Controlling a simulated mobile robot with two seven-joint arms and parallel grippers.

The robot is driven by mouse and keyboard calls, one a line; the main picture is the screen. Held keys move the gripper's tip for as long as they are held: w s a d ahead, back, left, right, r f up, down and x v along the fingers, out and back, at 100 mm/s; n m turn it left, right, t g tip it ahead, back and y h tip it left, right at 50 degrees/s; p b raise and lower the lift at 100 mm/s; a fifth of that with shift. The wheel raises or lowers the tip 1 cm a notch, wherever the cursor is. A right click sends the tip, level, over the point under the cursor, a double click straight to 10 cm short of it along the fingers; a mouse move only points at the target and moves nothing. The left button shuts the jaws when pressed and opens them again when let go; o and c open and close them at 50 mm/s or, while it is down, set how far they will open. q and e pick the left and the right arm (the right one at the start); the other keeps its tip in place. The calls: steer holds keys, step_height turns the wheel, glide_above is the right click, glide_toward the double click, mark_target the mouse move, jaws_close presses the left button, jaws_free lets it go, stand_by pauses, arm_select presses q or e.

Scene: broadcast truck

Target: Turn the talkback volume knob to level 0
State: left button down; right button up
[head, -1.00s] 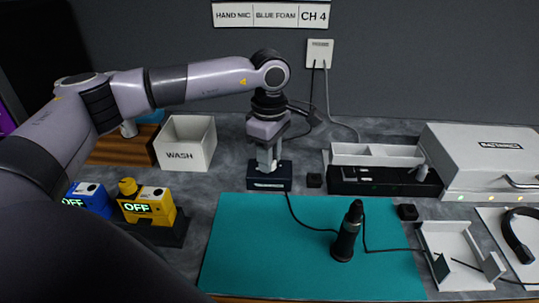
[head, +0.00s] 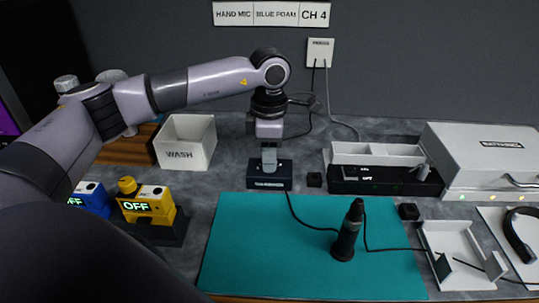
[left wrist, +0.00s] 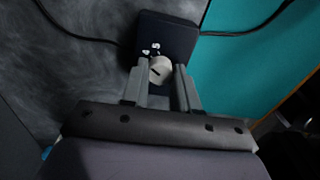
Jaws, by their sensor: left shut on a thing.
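The talkback box (head: 270,183) is a small dark box with a pale label on its front, standing on the grey counter at the back edge of the teal mat. In the left wrist view the box (left wrist: 170,32) has a round pale knob (left wrist: 160,68) with a dark mark and small white markings beside it. My left gripper (head: 269,165) points straight down over the box. In the left wrist view its fingers (left wrist: 160,80) are closed on the knob, one on each side. The exact level of the knob is too small to read. My right gripper is not in view.
A black microphone (head: 347,232) stands on the teal mat (head: 270,255), with cables running across it. A white WASH bin (head: 185,142) and a yellow OFF unit (head: 148,203) are at left. A white tray (head: 455,250) and a grey case (head: 480,160) are at right.

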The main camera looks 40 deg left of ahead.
arm_select(q)
steer(key=n, duration=0.5)
steer(key=shift+r+n, duration=0.1)
steer(key=shift+n, duration=0.3)
steer(key=n, duration=0.6)
steer(key=n+p, duration=0.1)
steer(key=n, duration=0.5)
steer(key=shift+r+n, duration=0.1)
steer(key=shift+n, duration=0.2)
steer(key=n+p, duration=0.1)
steer(key=n, duration=0.4)
steer(key=shift+w+n+p, duration=0.1)
steer(key=shift+n+p, duration=0.2)
steer(key=c, duration=0.9)
jaws_free()
steer(key=shift+o, duration=0.3)
